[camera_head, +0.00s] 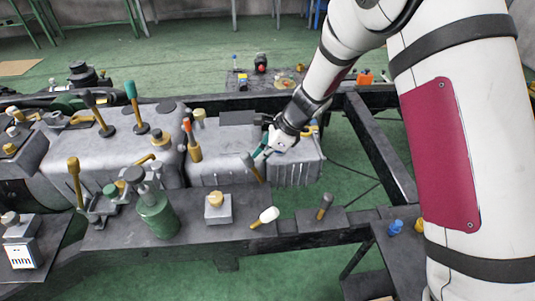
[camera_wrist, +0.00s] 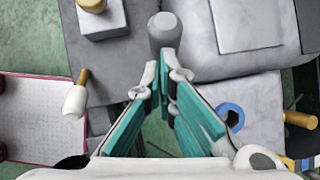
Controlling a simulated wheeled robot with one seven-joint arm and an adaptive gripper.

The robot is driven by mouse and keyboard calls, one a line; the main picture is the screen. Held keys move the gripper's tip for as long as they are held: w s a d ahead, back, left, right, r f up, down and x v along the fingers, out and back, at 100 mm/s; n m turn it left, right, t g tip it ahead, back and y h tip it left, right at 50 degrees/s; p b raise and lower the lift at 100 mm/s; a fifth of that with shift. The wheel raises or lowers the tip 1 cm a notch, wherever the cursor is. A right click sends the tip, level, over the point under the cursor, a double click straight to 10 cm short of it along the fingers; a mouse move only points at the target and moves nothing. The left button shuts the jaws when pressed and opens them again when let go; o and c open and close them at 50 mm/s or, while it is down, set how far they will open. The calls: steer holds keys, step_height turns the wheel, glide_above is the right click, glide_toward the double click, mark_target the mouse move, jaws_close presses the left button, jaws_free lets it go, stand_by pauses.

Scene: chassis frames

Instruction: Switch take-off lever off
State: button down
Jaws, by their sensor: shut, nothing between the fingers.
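My gripper (camera_head: 262,153) reaches down over the grey gearbox housing with its teal-padded fingers. In the wrist view its fingertips (camera_wrist: 165,82) are close together with nothing held between them. A lever with a grey knob (camera_head: 247,160) and a yellowish stem stands right beside the fingertips. In the wrist view a round grey knob (camera_wrist: 164,33) is just beyond the tips; whether they touch cannot be told. Other levers stand to the left: an orange-tipped one (camera_head: 192,142), a teal-knobbed one (camera_head: 131,91) and a dark-knobbed one (camera_head: 90,100). No label shows which is the take-off lever.
A white-tipped lever (camera_head: 266,216), a small box with a yellow knob (camera_head: 217,208) and a green canister (camera_head: 156,214) are on the near plate. A short post (camera_head: 324,206) stands to the right. In the wrist view a blue ring (camera_wrist: 231,116) lies right of the fingers.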

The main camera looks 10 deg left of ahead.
steer(key=shift+s+a, duration=0.15)
steer(key=shift+a, duration=0.1)
stand_by(0.3)
steer(key=shift+d, duration=0.1)
steer(key=d+f+v, duration=0.1)
steer(key=v, duration=1.2)
steer(key=shift+d+p, duration=0.3)
steer(key=shift+d, duration=0.1)
